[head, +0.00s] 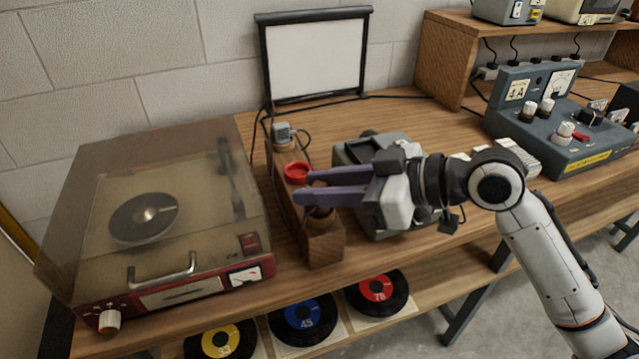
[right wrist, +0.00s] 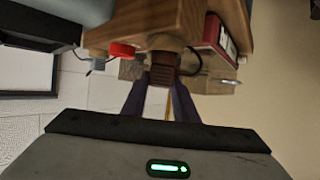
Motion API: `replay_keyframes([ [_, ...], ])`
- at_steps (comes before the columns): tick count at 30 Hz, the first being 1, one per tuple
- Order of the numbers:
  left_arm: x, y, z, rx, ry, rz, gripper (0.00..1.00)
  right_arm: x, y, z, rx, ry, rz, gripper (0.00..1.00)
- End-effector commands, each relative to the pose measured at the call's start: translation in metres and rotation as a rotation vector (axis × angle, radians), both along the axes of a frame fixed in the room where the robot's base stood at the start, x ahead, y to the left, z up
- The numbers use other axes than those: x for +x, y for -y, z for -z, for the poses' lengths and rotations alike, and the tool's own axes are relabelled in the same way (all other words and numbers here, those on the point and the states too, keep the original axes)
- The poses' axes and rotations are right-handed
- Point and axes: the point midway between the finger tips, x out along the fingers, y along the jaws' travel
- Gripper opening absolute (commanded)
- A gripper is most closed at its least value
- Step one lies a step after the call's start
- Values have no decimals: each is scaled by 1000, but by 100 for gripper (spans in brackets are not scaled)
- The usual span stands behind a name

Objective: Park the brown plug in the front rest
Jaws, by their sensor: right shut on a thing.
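A wooden block (head: 325,246) stands on the bench, running from back to front, with rests along its top. My right gripper (head: 304,187) reaches in from the right over the block's front end, its purple fingers shut on the brown plug (head: 321,214). In the right wrist view, the brown plug (right wrist: 164,68) sits between the fingers, close against the block (right wrist: 138,22). The plug is at the front rest, but I cannot tell whether it is fully seated. My left gripper is not in view.
A grey plug (head: 284,133) stands at the block's back end. A record player (head: 150,215) under a tinted lid is close on the left. A grey device (head: 360,152) sits under my right gripper. A white screen (head: 317,58) stands behind. Records (head: 302,318) lie on the lower shelf.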

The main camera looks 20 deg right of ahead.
Motion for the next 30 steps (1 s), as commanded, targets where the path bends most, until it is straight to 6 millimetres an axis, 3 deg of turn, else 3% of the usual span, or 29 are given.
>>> replay_keyframes([
  [30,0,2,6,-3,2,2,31,0,0,13,0,0,0,2],
])
